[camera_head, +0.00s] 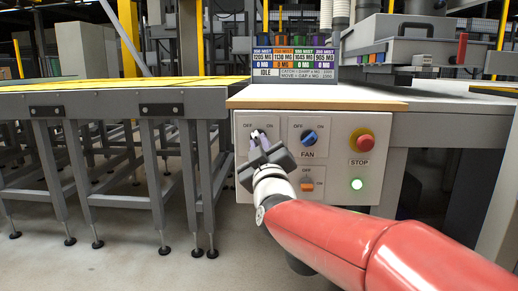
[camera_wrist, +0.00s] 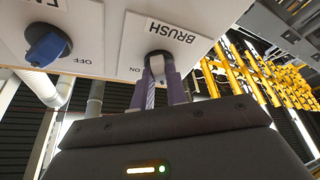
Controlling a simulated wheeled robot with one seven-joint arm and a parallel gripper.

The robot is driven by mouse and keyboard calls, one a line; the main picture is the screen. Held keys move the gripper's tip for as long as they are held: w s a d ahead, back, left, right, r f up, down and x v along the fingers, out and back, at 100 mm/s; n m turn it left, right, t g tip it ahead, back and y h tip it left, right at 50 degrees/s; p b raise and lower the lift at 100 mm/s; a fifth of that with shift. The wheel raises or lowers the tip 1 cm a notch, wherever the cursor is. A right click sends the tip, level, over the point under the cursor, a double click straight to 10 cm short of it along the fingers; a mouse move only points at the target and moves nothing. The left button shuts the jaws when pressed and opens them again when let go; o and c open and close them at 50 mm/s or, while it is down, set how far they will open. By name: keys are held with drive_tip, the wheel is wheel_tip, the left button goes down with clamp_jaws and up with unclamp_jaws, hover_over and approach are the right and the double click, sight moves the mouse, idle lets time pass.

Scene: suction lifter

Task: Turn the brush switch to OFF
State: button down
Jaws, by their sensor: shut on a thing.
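The brush switch (camera_wrist: 157,63) is a pale knob with a dark base, below the BRUSH label in the wrist view. Its plate carries ON and OFF marks. My gripper (camera_wrist: 160,82) has its two purple-grey fingers on either side of the knob, shut on it. In the head view my gripper (camera_head: 258,141) reaches the upper left plate of the control panel (camera_head: 338,200), between its OFF and ON marks. The fingers hide much of the knob, so I cannot tell its exact angle.
The blue FAN switch (camera_head: 308,138) is close on the right, with an orange switch (camera_head: 307,185) below it. A grey conveyor frame (camera_head: 100,103) stands on the left.

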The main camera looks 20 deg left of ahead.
drive_tip(key=shift+n+g+y, duration=0.4)
drive_tip(key=shift+n, duration=1)
drive_tip(key=c, duration=1.4)
unclamp_jaws()
drive_tip(key=shift+d, duration=0.1)
drive_tip(key=b+v, duration=0.1)
drive_tip(key=v, duration=0.6)
drive_tip(key=shift+s+d, duration=0.15)
drive_tip(key=shift+s, duration=0.25)
